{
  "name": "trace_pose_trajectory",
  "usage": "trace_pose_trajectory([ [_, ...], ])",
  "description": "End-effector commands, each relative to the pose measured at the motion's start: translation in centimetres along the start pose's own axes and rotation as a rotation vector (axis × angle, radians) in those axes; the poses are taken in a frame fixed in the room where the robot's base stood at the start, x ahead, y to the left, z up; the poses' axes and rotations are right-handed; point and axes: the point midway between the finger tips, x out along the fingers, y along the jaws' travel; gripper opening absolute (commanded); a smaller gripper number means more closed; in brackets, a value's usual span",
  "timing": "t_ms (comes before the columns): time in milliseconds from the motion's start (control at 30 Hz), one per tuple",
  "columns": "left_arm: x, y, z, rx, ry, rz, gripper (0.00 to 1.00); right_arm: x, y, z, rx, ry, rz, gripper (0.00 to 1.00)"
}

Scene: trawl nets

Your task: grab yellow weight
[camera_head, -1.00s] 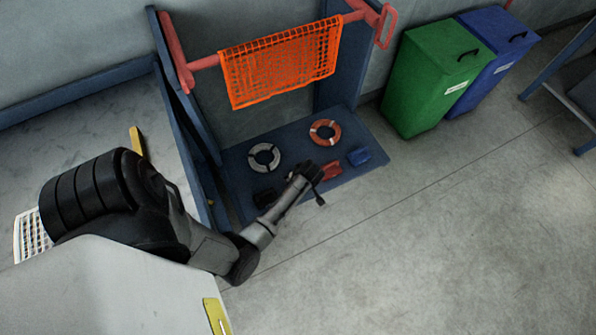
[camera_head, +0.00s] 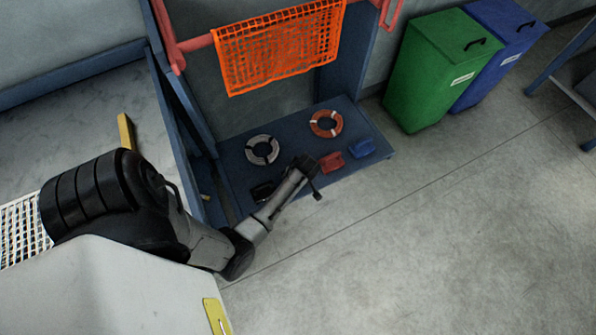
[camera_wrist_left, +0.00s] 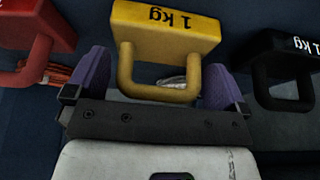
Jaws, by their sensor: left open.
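The yellow 1 kg weight (camera_wrist_left: 165,30) is in the left wrist view, its block away from me and its U-shaped handle pointing towards my palm. My left gripper (camera_wrist_left: 155,75) is open, with a purple finger on each side of the handle. I see no firm contact, and the gap to the fingers is hard to judge. In the head view my left gripper (camera_head: 306,174) is over the blue shelf (camera_head: 228,155), and the yellow weight is hidden there. My right gripper is not in view.
A red weight (camera_wrist_left: 38,26) and a black weight (camera_wrist_left: 287,50) flank the yellow one closely. A blue weight (camera_head: 361,148), a grey ring (camera_head: 252,151) and an orange ring (camera_head: 319,128) lie on the shelf. An orange net (camera_head: 280,48) hangs above. Open floor lies to the right.

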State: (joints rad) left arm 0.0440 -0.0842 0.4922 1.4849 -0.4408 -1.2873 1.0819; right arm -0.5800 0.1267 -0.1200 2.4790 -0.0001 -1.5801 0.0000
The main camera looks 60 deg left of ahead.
Motion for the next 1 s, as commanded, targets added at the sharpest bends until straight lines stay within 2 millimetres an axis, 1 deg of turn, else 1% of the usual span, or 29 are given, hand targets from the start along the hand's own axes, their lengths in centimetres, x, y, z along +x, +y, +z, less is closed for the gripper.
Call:
trace_pose_trajectory([
  [67,-0.04,-0.01,-0.02,0.000,0.000,0.000,0.99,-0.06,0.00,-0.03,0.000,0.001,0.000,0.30],
  [867,-0.02,0.00,0.01,0.000,0.000,0.000,0.22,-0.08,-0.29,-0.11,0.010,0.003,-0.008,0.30],
  [1000,-0.15,0.12,-0.14,-0.001,0.003,0.003,0.21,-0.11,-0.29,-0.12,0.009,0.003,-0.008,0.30],
])
